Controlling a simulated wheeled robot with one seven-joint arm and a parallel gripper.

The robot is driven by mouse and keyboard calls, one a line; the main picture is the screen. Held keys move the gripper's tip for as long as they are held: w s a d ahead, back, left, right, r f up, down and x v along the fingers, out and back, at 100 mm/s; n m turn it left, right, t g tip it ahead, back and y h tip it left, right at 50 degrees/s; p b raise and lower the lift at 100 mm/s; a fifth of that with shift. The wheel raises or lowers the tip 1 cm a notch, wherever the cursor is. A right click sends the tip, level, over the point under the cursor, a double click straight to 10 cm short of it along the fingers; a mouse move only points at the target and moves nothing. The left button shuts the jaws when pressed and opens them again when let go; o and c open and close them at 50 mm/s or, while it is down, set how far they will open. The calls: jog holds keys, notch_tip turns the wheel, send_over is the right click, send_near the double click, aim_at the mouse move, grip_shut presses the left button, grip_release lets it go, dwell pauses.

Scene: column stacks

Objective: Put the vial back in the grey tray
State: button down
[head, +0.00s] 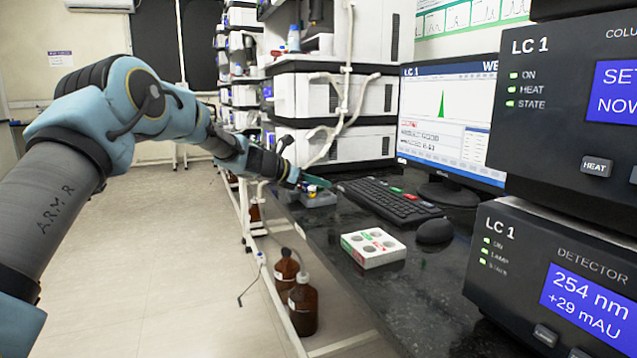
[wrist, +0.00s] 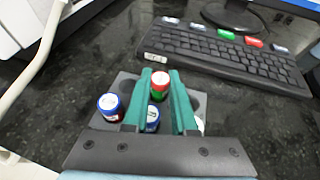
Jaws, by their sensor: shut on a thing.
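My gripper (head: 308,181) is over the grey tray (head: 322,199) on the dark bench in the head view. In the wrist view its two green fingers (wrist: 161,78) are shut on a vial with a red cap (wrist: 160,80). The held vial is over the grey tray (wrist: 124,84); I cannot tell whether its base is inside a hole. A blue-capped vial (wrist: 109,104) stands at the tray's left. Another blue-capped vial (wrist: 152,117) shows between the fingers, nearer the hand. A pale thing at the right is mostly hidden by the right finger.
A keyboard (head: 390,202) lies right of the tray, with a mouse (head: 434,232) beside it. A white box with round holes (head: 372,249) sits nearer on the bench. A monitor (head: 452,120) stands behind. Brown bottles (head: 303,306) stand below the bench edge.

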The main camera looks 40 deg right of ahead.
jog(key=c, duration=0.6)
grip_release()
jog(key=shift+c, duration=0.2)
jog(key=v, duration=1)
jog(key=shift+w+a+r, duration=0.1)
jog(key=shift+a+r, duration=0.05)
jog(key=shift+a, duration=0.2)
jog(key=shift+a, duration=0.1)
